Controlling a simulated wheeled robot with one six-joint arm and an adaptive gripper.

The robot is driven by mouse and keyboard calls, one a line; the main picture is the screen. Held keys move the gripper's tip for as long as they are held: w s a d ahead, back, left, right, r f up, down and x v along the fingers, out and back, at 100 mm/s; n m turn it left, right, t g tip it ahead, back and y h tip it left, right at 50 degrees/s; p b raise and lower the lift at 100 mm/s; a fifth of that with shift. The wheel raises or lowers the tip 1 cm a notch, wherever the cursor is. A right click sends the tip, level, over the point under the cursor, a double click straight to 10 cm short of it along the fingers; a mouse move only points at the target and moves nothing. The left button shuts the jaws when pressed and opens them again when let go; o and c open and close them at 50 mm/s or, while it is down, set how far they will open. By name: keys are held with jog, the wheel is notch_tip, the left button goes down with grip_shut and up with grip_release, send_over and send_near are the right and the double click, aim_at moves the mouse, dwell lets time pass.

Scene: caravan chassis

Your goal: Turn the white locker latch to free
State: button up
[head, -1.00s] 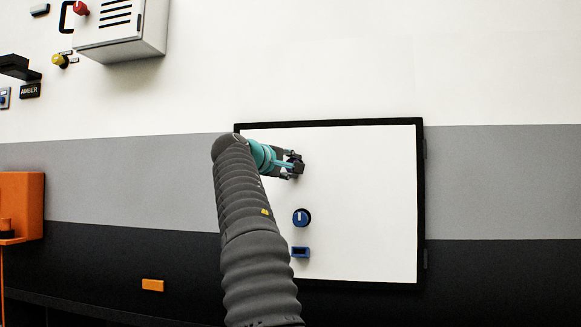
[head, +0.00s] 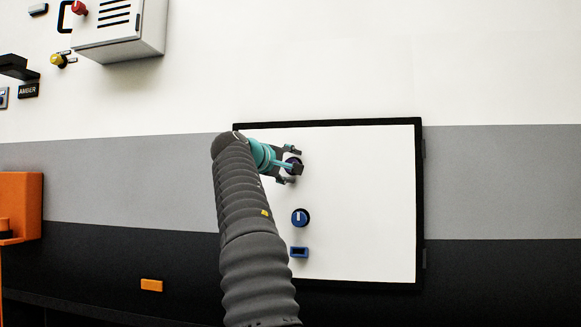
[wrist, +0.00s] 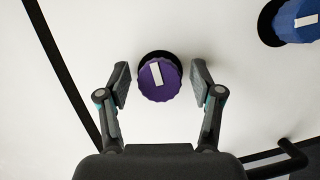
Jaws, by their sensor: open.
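The white locker door (head: 365,200) is shut in its black frame on the wall. A purple round knob (wrist: 159,79) with a white bar mark sits on the door. In the head view my gripper (head: 293,166) largely covers it. A blue round knob (head: 300,218) with a white mark is lower on the door; it also shows at the top right of the wrist view (wrist: 295,20). My gripper is open, with one finger on each side of the purple knob in the wrist view (wrist: 161,80). A gap shows on both sides, and neither finger visibly touches it.
A blue rectangular fitting (head: 299,252) is below the blue knob. An orange bracket (head: 20,205) stands out at the left. A white vented box (head: 120,30) with a red knob (head: 79,8) hangs at upper left. The door's right half is clear.

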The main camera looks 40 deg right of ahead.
jog(key=v, duration=1.2)
dwell(0.4)
